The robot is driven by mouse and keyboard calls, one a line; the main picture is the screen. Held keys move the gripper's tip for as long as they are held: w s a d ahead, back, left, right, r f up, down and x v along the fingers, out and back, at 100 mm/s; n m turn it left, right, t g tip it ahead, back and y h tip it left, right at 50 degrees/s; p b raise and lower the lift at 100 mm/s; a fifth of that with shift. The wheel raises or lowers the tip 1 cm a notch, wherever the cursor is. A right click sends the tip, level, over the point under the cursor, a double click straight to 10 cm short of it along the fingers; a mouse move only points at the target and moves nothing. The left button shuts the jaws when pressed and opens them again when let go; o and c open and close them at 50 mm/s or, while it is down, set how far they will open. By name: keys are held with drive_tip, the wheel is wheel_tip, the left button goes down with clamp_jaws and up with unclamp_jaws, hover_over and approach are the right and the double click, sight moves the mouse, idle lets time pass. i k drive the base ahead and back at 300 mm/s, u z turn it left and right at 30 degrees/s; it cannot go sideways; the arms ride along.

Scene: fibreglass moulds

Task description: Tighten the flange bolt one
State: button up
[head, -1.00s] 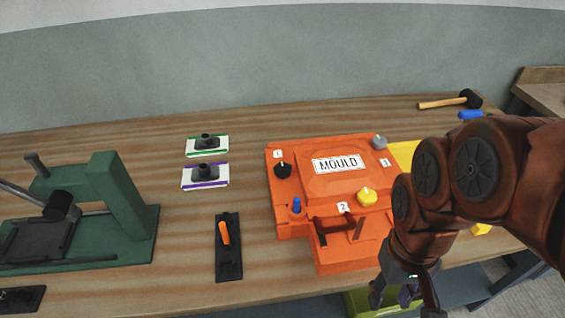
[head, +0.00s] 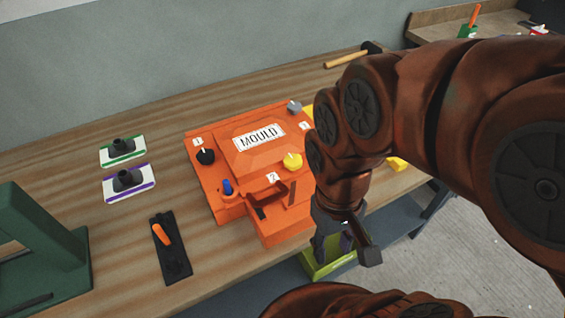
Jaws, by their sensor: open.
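The orange mould (head: 262,158), with a "MOULD" plate on its raised lid, sits on the wooden bench. A black knob-like bolt (head: 205,157) stands at its left corner beside the label "1" (head: 197,142). A yellow knob (head: 292,161) is near label "2" (head: 273,177), and a grey knob (head: 294,106) is at the far right corner. A blue knob (head: 227,187) is at the front left. My gripper (head: 347,250) is open and empty, pointing down past the bench's front edge, right of the mould and well apart from the black bolt. My arm hides the mould's right side.
A black plate with an orange handle (head: 161,235) lies left of the mould. Two white trays with black fittings (head: 123,149) are behind it. A green press (head: 38,250) stands at left, a mallet (head: 350,58) at the back. A green bin (head: 325,262) is below the bench.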

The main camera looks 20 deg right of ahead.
sight(206, 157)
drive_tip(key=k, duration=0.5)
drive_tip(key=u, duration=1.2)
drive_tip(key=i, duration=0.6)
drive_tip(key=z, duration=0.05)
